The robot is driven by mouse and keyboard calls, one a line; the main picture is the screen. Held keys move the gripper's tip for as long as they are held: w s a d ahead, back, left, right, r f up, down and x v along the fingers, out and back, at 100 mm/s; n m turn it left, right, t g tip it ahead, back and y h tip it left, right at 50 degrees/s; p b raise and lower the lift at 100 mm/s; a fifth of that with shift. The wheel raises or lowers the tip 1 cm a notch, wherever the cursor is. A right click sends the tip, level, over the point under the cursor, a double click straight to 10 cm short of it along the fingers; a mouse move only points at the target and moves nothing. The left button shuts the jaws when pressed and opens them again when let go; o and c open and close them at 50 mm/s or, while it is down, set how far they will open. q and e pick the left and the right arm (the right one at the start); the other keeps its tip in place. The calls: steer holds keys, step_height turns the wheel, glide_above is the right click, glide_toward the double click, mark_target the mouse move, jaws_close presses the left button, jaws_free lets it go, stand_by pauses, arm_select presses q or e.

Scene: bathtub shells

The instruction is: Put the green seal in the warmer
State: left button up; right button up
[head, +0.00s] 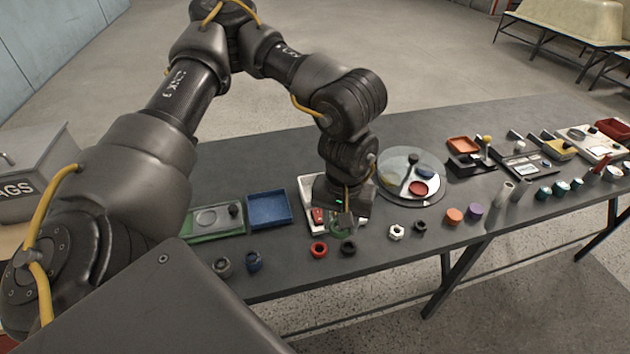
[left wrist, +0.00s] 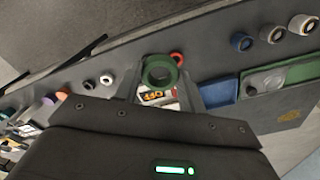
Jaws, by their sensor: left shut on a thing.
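The green seal (head: 343,232) is a ring held at the tips of my left gripper (head: 345,217), which is shut on it. In the left wrist view the green seal (left wrist: 161,72) shows its round hole, facing the camera. A white-walled unit (head: 306,188) with a red part sits below and behind the gripper, partly hidden by it. A label reading "OFF" (left wrist: 160,97) shows just beside the seal in the left wrist view. I cannot tell for sure that this unit is the warmer. My right gripper is not in view.
A blue tray (head: 269,209) and a green-based unit (head: 216,221) stand left. A round dish (head: 411,163) and white nut (head: 396,232) are right. Several other parts line the front edge.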

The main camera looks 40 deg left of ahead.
arm_select(q)
steer(key=w+a+f+n+b, duration=0.2)
steer(key=a+n, duration=0.2)
steer(key=n, duration=0.3)
steer(key=n+b, duration=0.6)
steer(key=n, duration=1.6)
glide_above(311, 182)
steer(key=s+d, duration=0.4)
steer(key=s, duration=0.1)
steer(key=f, duration=1.3)
steer(key=shift+w+f, duration=0.2)
steer(key=shift+w, duration=0.05)
steer(key=shift+w+f, duration=0.1)
steer(key=shift+f, duration=0.05)
steer(key=shift+w+a+f+p, duration=0.15)
steer(key=shift+a+f+p, duration=0.05)
steer(key=shift+f+p, duration=0.1)
step_height(311, 182, down, 3)
